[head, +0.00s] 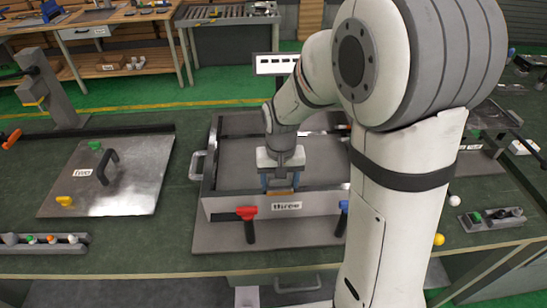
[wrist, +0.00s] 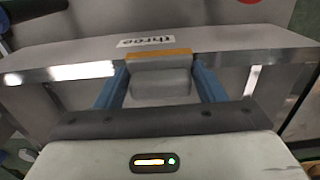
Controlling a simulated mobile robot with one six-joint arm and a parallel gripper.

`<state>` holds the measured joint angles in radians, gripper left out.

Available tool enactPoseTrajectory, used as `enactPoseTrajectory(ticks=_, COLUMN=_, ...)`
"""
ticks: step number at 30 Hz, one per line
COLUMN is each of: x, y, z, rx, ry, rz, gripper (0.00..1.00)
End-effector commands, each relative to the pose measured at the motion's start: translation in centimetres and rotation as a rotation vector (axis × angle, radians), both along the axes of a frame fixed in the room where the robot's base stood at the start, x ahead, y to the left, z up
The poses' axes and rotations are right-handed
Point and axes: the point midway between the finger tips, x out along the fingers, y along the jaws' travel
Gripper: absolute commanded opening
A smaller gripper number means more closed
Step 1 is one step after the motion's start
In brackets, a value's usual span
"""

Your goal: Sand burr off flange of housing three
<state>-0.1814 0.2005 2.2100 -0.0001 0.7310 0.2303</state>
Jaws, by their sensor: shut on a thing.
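Housing three (head: 325,202) is an open grey metal box with the label "three" (head: 287,205) on its front wall. The label also shows in the wrist view (wrist: 146,42). My gripper (head: 280,184) has blue fingers and is over the inner side of the front wall. In the wrist view my gripper (wrist: 161,84) is shut on a grey sanding block (wrist: 160,84) with an orange face along its far edge. The orange face is close to the front wall's flange; I cannot tell whether it touches. No burr can be made out.
A red-topped handle (head: 248,222) and a blue-topped handle (head: 342,218) stand before the front wall. A tray of small parts (head: 45,241) sits front left. Green bench top is free between them.

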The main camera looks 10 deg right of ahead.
Motion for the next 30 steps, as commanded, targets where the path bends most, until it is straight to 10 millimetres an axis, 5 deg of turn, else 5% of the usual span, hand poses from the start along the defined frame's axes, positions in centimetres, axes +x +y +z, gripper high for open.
enactPoseTrajectory(ticks=4, x=0.1, y=1.0, z=0.0, rx=0.0, ry=0.001, rz=-0.007, gripper=0.42)
enactPoseTrajectory(ticks=9, x=0.1, y=0.9, z=2.9, rx=0.001, ry=-0.003, rz=-0.013, gripper=0.42)
enactPoseTrajectory(ticks=30, x=0.1, y=0.5, z=8.3, rx=0.0, ry=0.0, rz=-0.021, gripper=0.42)
